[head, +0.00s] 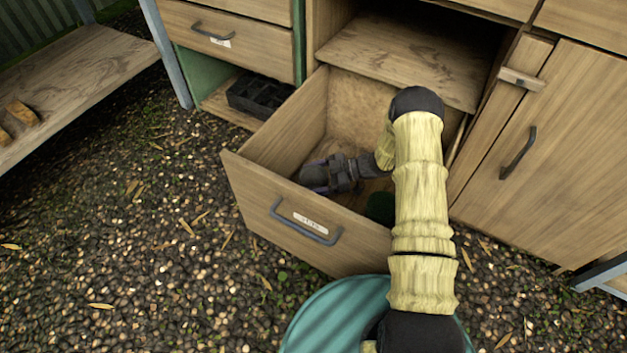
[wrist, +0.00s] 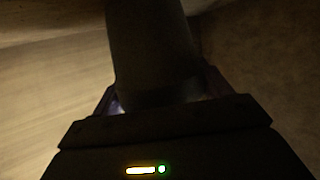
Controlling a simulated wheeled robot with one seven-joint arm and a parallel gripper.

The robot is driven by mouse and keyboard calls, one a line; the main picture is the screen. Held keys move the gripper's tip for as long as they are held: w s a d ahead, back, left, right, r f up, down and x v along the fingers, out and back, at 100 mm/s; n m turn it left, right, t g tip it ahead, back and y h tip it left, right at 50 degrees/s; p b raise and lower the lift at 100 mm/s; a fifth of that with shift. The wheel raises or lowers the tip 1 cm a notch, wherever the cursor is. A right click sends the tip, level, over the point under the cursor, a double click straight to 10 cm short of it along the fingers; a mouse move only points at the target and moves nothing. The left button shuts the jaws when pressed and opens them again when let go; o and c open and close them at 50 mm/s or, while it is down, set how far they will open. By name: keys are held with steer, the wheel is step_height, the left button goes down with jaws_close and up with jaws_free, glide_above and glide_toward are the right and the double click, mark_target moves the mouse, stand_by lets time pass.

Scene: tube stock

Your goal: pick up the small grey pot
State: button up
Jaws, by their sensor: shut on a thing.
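My gripper (head: 322,177) is down inside the open drawer (head: 262,205), near its left side. It is shut on the small grey pot (head: 312,175), which looks dark in the shade and shows only in part. In the wrist view the pot (wrist: 152,40) is a dark, rounded shape running up between the fingers. I cannot tell whether the pot touches the drawer floor.
A dark green thing (head: 380,207) lies in the drawer, partly behind my arm. The drawer walls stand close around my gripper. A black tray (head: 262,93) sits in the open bay at left. A closed cabinet door (head: 545,150) is at right.

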step_height(320, 180, up, 9)
steer(key=p, duration=0.6)
steer(key=shift+r, duration=0.2)
steer(key=shift+r, duration=0.1)
steer(key=w+r+m+t+h+p, duration=0.2)
steer(key=r+m+t+p, duration=0.25)
steer(key=r+p, duration=1.5)
steer(key=w+r+m+t+h+p, duration=0.15)
steer(key=r+m+t+p, duration=0.35)
steer(key=r+p, duration=1.4)
steer(key=s+d+r+m+t+h+p, duration=0.1)
steer(key=d+r+m+h+p, duration=0.1)
steer(key=r+p, duration=0.9)
steer(key=s+d+r+m+t+h+p, duration=0.2)
steer(key=d+r+h+p, duration=0.3)
steer(key=r+p, duration=0.7)
steer(key=s+d+r+m+t+h+p, duration=0.2)
steer(key=d+r+m+h+p, duration=0.2)
steer(key=r+p, duration=0.8)
steer(key=shift+d+p, duration=0.35)
steer(key=shift+d, duration=0.1)
steer(key=shift+w+m, duration=0.1)
steer(key=shift+m, duration=0.15)
